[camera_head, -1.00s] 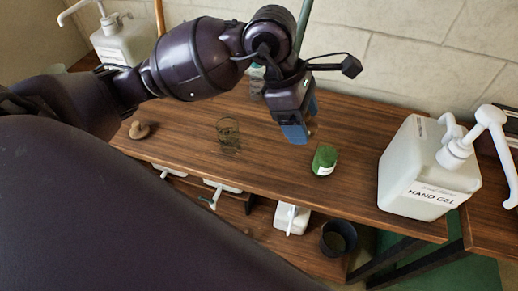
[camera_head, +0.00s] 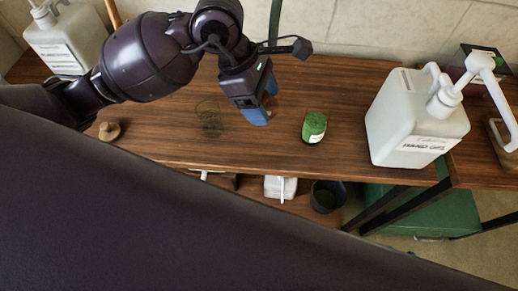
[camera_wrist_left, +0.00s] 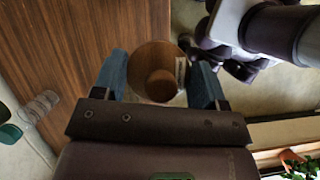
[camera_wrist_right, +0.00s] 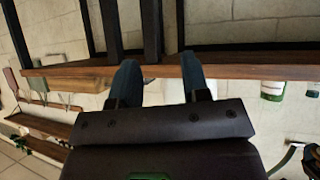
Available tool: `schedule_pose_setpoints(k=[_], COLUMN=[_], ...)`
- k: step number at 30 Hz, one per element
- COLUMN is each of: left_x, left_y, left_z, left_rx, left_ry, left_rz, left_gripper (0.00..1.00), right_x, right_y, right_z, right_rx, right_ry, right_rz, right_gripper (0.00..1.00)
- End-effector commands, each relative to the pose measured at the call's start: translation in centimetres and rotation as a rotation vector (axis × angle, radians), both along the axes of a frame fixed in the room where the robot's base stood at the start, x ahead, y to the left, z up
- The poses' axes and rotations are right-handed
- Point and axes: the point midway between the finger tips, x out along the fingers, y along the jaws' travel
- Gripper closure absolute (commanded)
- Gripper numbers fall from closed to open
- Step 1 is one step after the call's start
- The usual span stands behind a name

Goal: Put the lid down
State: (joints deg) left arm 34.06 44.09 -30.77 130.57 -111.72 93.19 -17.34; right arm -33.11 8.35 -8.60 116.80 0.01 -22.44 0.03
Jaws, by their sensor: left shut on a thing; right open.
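My left gripper (camera_head: 262,112) has blue fingers and is above the wooden table, between a clear glass jar (camera_head: 209,118) and a green can (camera_head: 314,127). It is shut on a round wooden lid with a knob.
A similar knobbed wooden piece (camera_head: 109,131) lies on the table (camera_head: 170,145) at the left. A white hand gel pump bottle (camera_head: 415,115) stands at the right, another pump bottle (camera_head: 66,45) at the back left. A dark bucket (camera_head: 327,196) is below. Bare tabletop lies around the jar.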

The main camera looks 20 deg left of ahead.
Motion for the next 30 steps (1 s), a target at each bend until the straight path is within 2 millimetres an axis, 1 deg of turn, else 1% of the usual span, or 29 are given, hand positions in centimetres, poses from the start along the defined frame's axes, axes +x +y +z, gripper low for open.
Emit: schedule_pose_setpoints(k=[1,3,12,15,18,26,30], left_x=[-0.1,-0.1,-0.1,-0.1,-0.1,-0.1,-0.2], left_y=[0.0,0.0,0.0,0.0,0.0,0.0,0.0], left_z=[-1.4,-3.1,-9.5,-11.2,-12.3,-13.7,-15.8], left_rx=[0.0,0.0,0.0,-0.001,0.001,0.0,0.0], left_ry=[0.01,0.012,0.011,0.008,0.006,0.004,0.01], left_rz=[0.001,0.002,0.003,0.002,0.002,0.0,0.002], left_gripper=[0.56,0.56,0.56,0.56,0.56,0.56,0.56], right_x=[0.0,0.0,0.1,0.1,0.2,0.2,0.0], right_y=[0.0,0.0,0.2,0.2,0.2,0.3,0.3], right_z=[-0.3,-0.5,-1.3,-1.5,-1.6,-1.8,-2.4], right_rx=[0.0,0.0,0.0,-0.001,-0.001,0.0,-0.001], right_ry=[0.003,0.005,0.011,0.013,0.014,0.018,0.027], right_rz=[0.001,0.002,0.006,0.008,0.007,0.009,0.009], right_gripper=[0.57,0.57,0.57,0.57,0.57,0.57,0.57])
